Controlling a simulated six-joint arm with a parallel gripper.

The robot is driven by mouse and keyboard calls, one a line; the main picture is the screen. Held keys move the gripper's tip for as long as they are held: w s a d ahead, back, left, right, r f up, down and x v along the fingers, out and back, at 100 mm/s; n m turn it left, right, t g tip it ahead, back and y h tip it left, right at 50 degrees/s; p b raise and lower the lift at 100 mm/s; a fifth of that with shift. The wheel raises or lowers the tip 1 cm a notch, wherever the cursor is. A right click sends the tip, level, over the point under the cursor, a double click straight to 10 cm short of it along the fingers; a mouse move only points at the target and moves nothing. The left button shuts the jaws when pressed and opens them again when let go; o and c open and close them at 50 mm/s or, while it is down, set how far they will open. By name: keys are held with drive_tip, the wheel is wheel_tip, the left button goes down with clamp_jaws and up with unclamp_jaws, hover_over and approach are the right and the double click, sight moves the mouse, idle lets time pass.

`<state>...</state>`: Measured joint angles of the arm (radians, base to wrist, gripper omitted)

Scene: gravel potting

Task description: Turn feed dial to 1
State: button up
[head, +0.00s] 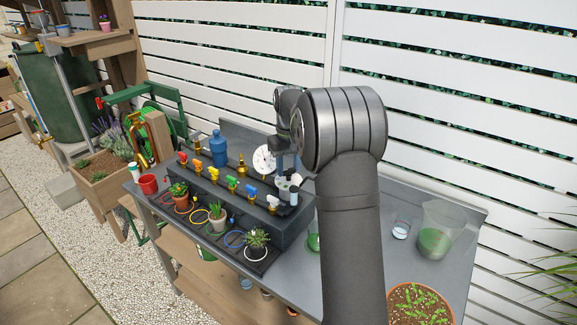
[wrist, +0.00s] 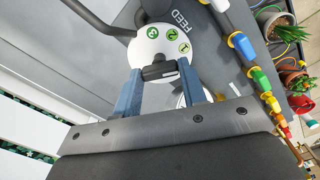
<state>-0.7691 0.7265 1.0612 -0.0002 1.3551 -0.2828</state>
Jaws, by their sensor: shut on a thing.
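The feed dial's round white plate (wrist: 148,45) shows in the wrist view, with several green number marks along its far edge and the word FEED on the grey surface beside it. Its dark knob (wrist: 159,72) sits between the blue fingers of my gripper (wrist: 161,84), which is shut on it. Which number the knob points to I cannot tell. In the head view my gripper (head: 288,168) reaches down at the right end of the dark valve block, over the pale dial (head: 288,184); the knob is hidden there.
Potted plants (head: 257,240) stand in front of the block. A round white gauge (head: 264,160) and a blue bottle (head: 219,148) stand behind. A clear jug (head: 436,233) is at the right.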

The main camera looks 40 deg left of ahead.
sight(288, 169)
drive_tip(key=shift+r+n, duration=0.1)
drive_tip(key=shift+n, duration=0.8)
drive_tip(key=o, duration=1)
wheel_tip(288, 169, up, 17)
drive_tip(key=shift+r, duration=0.2)
wheel_tip(288, 169, down, 18)
drive_tip(key=shift+r, duration=0.2)
idle(0.4)
